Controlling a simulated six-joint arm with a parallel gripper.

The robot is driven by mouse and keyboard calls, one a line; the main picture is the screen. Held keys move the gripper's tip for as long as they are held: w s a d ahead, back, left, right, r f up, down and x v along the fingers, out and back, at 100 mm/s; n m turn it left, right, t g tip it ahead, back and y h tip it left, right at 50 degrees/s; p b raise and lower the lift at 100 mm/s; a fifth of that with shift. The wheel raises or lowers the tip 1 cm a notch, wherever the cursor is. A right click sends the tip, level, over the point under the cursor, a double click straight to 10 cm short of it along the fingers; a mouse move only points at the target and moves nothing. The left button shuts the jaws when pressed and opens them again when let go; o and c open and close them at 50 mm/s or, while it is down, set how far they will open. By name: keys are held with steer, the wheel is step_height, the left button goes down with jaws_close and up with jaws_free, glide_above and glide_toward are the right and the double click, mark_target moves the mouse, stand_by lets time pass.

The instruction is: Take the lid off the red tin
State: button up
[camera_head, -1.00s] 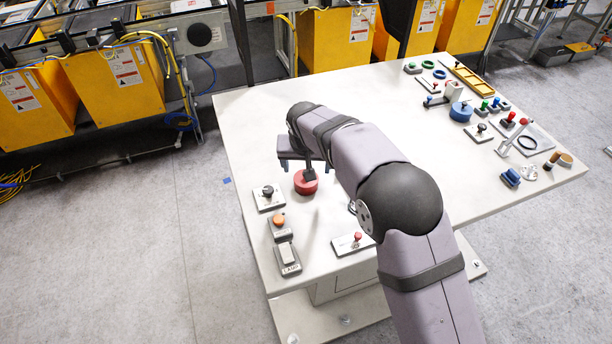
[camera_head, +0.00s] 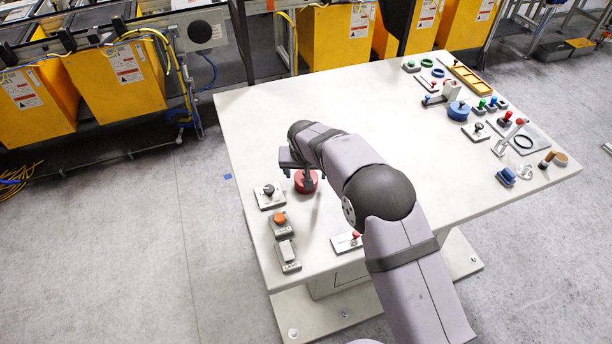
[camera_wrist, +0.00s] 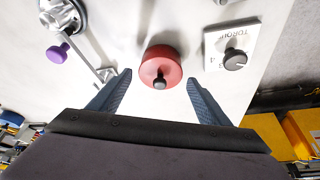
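The red tin (camera_head: 306,183) stands on the white table's left part, partly behind my gripper in the head view. In the wrist view the red tin (camera_wrist: 161,66) shows from above as a red round top with a dark knob (camera_wrist: 160,83) on it. My gripper (camera_wrist: 162,92) is open, its two blue fingers wide apart and empty. The tin lies between and just beyond the fingertips in that view, with a gap on each side. My gripper (camera_head: 298,172) is at the tin in the head view, its fingers mostly hidden. I cannot tell its exact height above the tin.
A knob plate (camera_wrist: 232,47) marked TORQUE sits beside the tin. An orange button box (camera_head: 280,220), a rocker switch (camera_head: 287,252) and a red-knobbed plate (camera_head: 347,241) are nearby. A purple knob (camera_wrist: 58,52) shows in the wrist view. The table's middle (camera_head: 340,105) is clear.

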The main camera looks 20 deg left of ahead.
steer(key=c, duration=1.1)
step_height(320, 180, up, 10)
steer(key=b, duration=0.3)
